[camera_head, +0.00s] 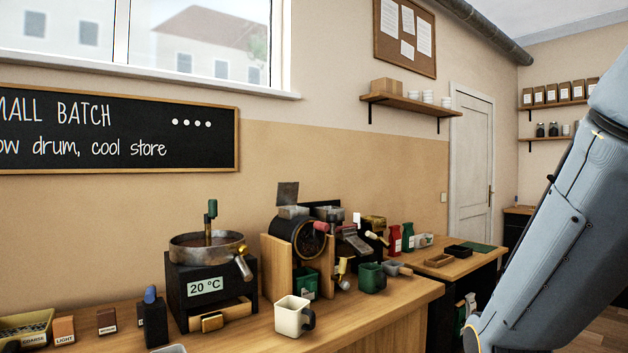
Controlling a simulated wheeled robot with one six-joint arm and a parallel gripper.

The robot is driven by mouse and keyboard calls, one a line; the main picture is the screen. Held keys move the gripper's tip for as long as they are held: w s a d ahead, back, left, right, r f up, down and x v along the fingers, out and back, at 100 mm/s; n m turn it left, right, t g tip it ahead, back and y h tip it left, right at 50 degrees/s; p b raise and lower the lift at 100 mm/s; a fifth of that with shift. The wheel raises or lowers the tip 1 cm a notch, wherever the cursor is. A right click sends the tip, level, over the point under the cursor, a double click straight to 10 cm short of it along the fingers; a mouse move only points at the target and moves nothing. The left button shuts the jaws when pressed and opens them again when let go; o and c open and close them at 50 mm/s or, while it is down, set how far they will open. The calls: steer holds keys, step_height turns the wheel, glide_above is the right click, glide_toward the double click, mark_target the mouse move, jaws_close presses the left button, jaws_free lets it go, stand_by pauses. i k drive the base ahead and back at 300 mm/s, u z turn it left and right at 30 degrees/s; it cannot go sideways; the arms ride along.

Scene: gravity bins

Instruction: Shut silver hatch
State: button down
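A dark grey flap (288,193) stands upright, open, above a small light hopper (293,212) on the machine in the middle of the counter. A second grey slotted plate (355,242) slopes down at the machine's right side. I cannot tell for sure which of these is the silver hatch. The machine has a round black drum front (298,238) between wooden side panels. My arm fills the right edge of the picture, but my gripper is out of view.
A cream mug (293,317) stands in front of the machine, with a green mug (372,277) to its right. A roaster showing 20 °C (207,290) stands to the left. The front right of the counter (400,300) is bare.

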mark_target(288, 192)
steer(key=z, duration=0.25)
steer(key=k, duration=0.35)
steer(key=z, duration=0.65)
steer(key=i, duration=0.8)
steer(key=u, duration=1)
steer(key=i, duration=0.7)
steer(key=u, duration=0.75)
